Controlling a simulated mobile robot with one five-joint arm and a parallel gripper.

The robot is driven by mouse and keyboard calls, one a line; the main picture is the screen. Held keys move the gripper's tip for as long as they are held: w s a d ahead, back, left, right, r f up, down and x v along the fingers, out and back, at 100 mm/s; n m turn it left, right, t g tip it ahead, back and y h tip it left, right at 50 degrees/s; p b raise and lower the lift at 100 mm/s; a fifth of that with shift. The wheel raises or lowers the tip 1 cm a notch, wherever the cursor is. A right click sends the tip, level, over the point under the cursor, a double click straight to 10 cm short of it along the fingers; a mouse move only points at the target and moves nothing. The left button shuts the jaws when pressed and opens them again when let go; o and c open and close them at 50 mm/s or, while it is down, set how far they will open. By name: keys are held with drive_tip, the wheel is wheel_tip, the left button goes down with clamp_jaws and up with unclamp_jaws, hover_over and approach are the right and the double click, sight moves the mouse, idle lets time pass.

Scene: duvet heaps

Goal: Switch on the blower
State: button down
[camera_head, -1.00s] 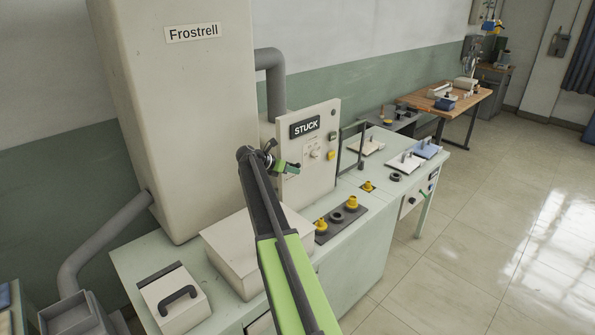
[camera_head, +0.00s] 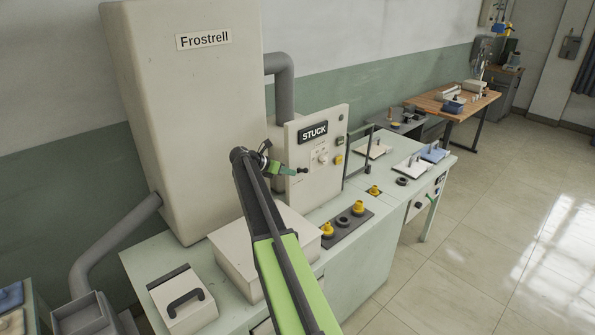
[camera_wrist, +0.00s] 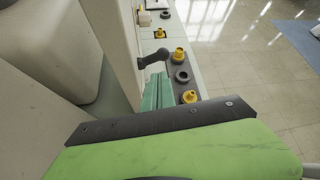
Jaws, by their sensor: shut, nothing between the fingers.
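The pale machine marked Frostrell (camera_head: 185,110) stands at the left. Beside it is an upright control panel (camera_head: 330,180) with a sign reading STUCK (camera_head: 313,132). The panel carries a pale rotary knob (camera_head: 322,158), a yellow button (camera_head: 338,160) and a dark button (camera_head: 340,141). My gripper (camera_head: 296,170) is shut and empty in front of the panel's lower left part. In the wrist view its green fingers (camera_wrist: 160,76) point toward a dark knob-like piece (camera_wrist: 151,58) beside the panel. I cannot tell whether they touch it.
A pale box (camera_head: 250,250) sits on the bench under my arm. Yellow and dark fittings stand on a dark strip (camera_head: 347,228) in front of the panel. A lidded box with a dark handle (camera_head: 186,300) is at the front left. The floor at the right is clear.

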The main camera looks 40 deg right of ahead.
drive_tip(key=v, duration=0.1)
drive_tip(key=p+v, duration=0.1)
drive_tip(key=v, duration=0.2)
drive_tip(key=shift+w+a, duration=0.2)
drive_tip(key=shift+w, duration=0.1)
